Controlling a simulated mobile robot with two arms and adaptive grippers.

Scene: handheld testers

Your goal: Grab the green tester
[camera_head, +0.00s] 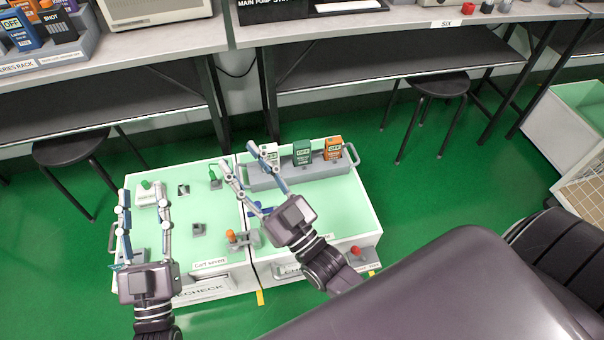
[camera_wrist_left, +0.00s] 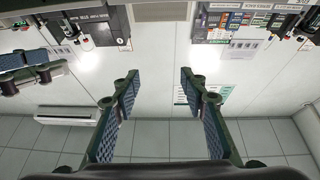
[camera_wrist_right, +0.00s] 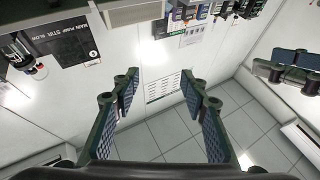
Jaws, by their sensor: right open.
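The green tester (camera_head: 302,152) stands in a grey rack (camera_head: 262,181) at the back of the right cart, between a white tester (camera_head: 270,153) and an orange tester (camera_head: 333,148). My right gripper (camera_head: 240,157) is open and empty, to the left of the green tester, with one finger overlapping the rack's left part in the head view. My left gripper (camera_head: 144,190) is open and empty over the left cart. Both wrist views show spread fingers with nothing between them, at the left (camera_wrist_left: 160,76) and right (camera_wrist_right: 159,78); no green tester can be made out there.
An orange knob (camera_head: 231,236) and a red knob (camera_head: 356,251) sit near the carts' front. Benches (camera_head: 400,30) and stools (camera_head: 438,85) stand behind. Green floor is free right of the carts.

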